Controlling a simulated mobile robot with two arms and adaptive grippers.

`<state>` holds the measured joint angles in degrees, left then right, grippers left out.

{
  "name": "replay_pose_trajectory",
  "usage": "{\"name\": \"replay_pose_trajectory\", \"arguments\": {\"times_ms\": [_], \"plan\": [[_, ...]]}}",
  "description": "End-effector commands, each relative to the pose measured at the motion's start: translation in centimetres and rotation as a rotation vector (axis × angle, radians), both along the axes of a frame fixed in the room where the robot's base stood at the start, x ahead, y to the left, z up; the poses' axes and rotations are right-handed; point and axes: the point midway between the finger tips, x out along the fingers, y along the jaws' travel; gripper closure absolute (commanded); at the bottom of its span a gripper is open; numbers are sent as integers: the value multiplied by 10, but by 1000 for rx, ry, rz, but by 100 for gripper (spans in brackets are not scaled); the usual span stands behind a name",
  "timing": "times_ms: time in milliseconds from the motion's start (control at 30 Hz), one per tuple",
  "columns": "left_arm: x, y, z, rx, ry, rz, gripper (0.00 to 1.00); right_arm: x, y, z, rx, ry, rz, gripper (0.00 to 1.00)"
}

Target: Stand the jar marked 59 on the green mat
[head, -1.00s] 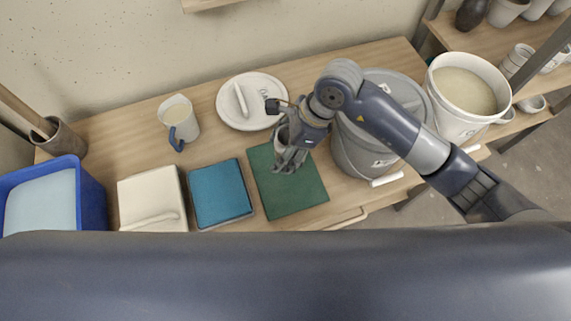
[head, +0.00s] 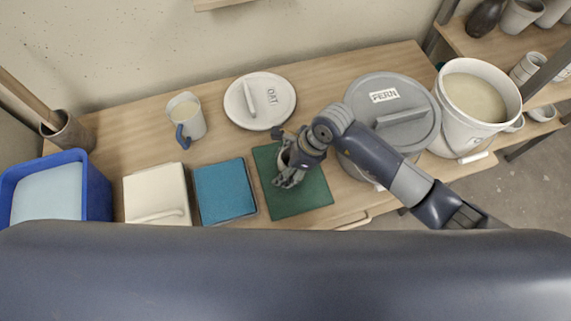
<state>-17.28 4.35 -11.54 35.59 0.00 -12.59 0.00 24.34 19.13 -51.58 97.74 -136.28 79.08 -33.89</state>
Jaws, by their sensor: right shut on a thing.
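The green mat (head: 307,199) lies flat on the wooden table, right of a teal mat or pad. My right gripper (head: 287,177) is over the upper left part of the green mat. It is shut on a small jar (head: 284,157), of which only part of the rim and side shows. The fingers and wrist hide most of the jar. I cannot read a number on it or tell whether its base touches the mat. My left gripper is not in view.
A grey bucket with a lid (head: 398,107) marked FERN stands to the right, near my right arm. An open white bucket (head: 452,126) stands beyond it.

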Motion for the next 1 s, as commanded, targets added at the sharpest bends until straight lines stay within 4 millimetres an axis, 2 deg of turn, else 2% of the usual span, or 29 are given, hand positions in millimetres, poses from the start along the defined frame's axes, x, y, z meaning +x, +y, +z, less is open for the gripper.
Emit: {"name": "replay_pose_trajectory", "arguments": {"times_ms": [233,267,333,367,767,867,1000], "plan": [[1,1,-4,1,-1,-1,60,1,0,-2,2,-3,1,77],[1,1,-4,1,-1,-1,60,1,0,-3,0,-1,1,41],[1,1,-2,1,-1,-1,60,1,0,-1,0,-1,1,25],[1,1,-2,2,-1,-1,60,0,0,-1,0,-1,1,23],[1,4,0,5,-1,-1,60,0,0,2,0,-1,1,23],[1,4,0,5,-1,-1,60,1,-4,10,0,-5,1,23],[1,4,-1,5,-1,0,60,1,-15,34,-2,-7,1,23]]}}
